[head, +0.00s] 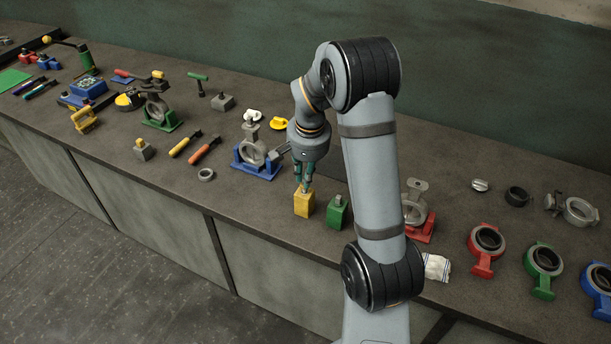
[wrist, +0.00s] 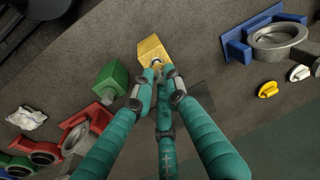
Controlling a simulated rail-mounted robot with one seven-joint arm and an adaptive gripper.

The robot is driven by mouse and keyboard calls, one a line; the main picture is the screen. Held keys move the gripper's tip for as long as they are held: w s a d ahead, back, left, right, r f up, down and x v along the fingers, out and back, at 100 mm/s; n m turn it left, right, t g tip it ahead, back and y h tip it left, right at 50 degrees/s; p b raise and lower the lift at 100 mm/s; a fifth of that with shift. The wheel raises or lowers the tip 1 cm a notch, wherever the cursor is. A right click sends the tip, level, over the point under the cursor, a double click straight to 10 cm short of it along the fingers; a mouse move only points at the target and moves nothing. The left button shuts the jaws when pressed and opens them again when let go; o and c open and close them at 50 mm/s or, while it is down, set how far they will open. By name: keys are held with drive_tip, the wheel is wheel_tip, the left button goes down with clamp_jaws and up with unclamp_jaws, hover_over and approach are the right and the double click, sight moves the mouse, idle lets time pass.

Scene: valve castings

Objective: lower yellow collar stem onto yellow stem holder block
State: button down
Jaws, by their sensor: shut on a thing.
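The yellow stem holder block (head: 304,204) stands near the front edge of the bench; it also shows in the wrist view (wrist: 152,49). My gripper (head: 305,186) is directly above the block, with its green fingers pointing down. In the wrist view my gripper (wrist: 158,73) is shut on the yellow collar stem (wrist: 157,61), of which only a small grey metal part shows between the fingertips. The collar is hidden by the fingers. The stem is over or at the block's top; I cannot tell whether it touches or has entered it.
A green block (head: 337,211) with a grey stem stands close at the right. A valve casting in a blue stand (head: 257,168) is behind left, with a yellow knob (head: 279,123) beyond. A red stand (head: 421,229) is farther right. Bare bench lies left of the yellow block.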

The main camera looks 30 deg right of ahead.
drive_tip(key=shift+f+b, duration=1.15)
drive_tip(key=shift+f, duration=0.05)
drive_tip(key=c, duration=1.7)
unclamp_jaws()
drive_tip(key=shift+o, duration=0.2)
drive_tip(key=shift+r, duration=0.15)
wheel_tip(320, 180, up, 12)
drive_tip(key=s, duration=0.2)
drive_tip(key=shift+a+f, duration=0.2)
drive_tip(key=shift+a, duration=0.05)
